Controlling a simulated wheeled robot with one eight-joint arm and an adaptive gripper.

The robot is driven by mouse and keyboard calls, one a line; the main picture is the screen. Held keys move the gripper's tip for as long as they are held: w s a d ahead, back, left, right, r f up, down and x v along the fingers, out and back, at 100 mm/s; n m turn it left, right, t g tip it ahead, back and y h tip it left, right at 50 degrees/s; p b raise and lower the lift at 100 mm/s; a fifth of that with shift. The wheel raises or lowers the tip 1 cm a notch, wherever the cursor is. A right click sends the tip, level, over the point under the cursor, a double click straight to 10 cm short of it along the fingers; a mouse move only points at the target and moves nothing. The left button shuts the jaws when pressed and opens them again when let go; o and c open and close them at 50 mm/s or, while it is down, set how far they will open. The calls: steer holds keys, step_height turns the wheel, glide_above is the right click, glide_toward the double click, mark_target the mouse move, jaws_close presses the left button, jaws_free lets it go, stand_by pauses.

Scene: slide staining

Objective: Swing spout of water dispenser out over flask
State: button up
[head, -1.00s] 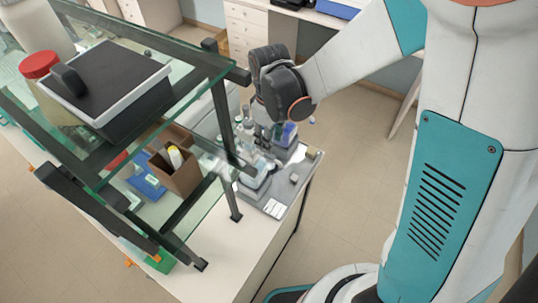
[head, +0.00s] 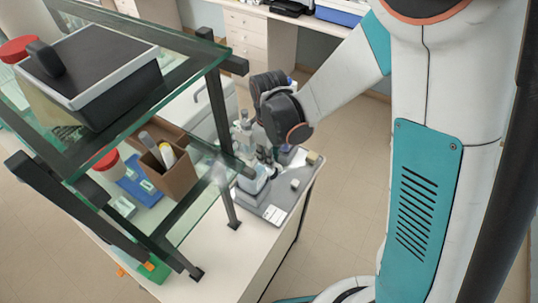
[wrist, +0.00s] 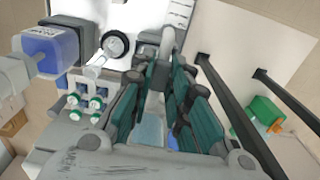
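My gripper (wrist: 166,84) shows in the wrist view with its teal-padded fingers apart. A pale grey rod-like part (wrist: 168,40) lies just beyond the fingertips; it may be the dispenser's spout, but I cannot tell whether it touches them. A clear, pale-blue vessel (wrist: 151,128) shows through the gap between the fingers. In the head view my gripper is mostly hidden behind my dark wrist, low over the grey staining station (head: 275,205). Glassware (head: 252,180) stands there just left of it. I cannot single out the flask or the dispenser body with certainty.
A glass shelf with black posts (head: 222,105) stands close left of my wrist and carries a black box (head: 90,65). A cardboard box (head: 172,180) sits beneath. In the wrist view, a blue-filled container (wrist: 50,50) and green-capped vials (wrist: 85,105) are at left.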

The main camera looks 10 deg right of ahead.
steer(key=shift+w, duration=0.1)
jaws_close()
steer(key=w+a+n+b, duration=0.1)
steer(key=w+n+b, duration=0.8)
steer(key=n, duration=0.9)
steer(key=shift+w+a+b, duration=0.15)
steer(key=shift+w+b, duration=0.25)
steer(key=shift+w, duration=0.05)
steer(key=o, duration=0.8)
jaws_free()
steer(key=shift+c, duration=0.2)
